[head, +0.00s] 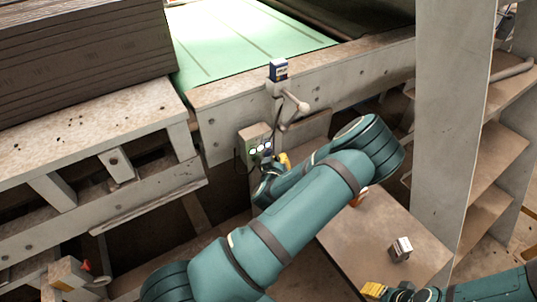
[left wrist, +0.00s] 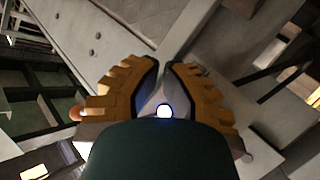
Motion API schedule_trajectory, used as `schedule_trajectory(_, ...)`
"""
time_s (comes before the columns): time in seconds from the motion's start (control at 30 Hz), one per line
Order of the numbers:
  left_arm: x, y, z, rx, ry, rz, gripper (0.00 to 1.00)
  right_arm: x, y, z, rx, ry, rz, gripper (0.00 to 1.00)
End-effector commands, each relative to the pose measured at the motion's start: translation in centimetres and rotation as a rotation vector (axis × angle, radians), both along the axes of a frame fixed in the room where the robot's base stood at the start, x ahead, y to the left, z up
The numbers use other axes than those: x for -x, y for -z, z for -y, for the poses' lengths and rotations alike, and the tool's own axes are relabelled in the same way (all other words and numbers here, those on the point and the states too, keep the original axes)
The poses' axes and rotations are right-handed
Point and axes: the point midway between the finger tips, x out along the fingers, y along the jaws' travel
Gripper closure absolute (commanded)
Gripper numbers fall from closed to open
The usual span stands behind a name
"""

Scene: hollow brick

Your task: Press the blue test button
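A grey-green control box (head: 255,135) is mounted on the side of the grey beam. Small lit round buttons glow bluish-white on its lower front; I cannot tell by colour which is the blue test button. My left gripper (head: 285,161) is just right of and below the box in the head view; contact is not clear. In the left wrist view, its orange fingers (left wrist: 163,66) come close together at the tips, with nothing held. A white light with a blue rim (left wrist: 164,111) shows between them. My right gripper (head: 372,290) is low, partly visible, its opening unclear.
A brown table (head: 372,238) at right carries a small grey block (head: 401,248). A grey post (head: 452,110) stands right. Stacked dark boards (head: 85,60) are upper left.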

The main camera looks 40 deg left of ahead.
Motion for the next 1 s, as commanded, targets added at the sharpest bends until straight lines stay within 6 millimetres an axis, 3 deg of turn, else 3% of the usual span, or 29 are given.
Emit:
schedule_trajectory(0.6, 1.7, 0.0, 4.2, 0.002, 0.001, 0.001, 1.0, 0.0, 0.6, 0.0, 0.0, 0.0, 0.0, 0.53)
schedule_trajectory(1.0, 1.9, 0.0, 4.6, 0.0, -0.001, -0.001, 1.0, 0.0, 0.6, 0.0, 0.0, 0.0, 0.0, 0.53)
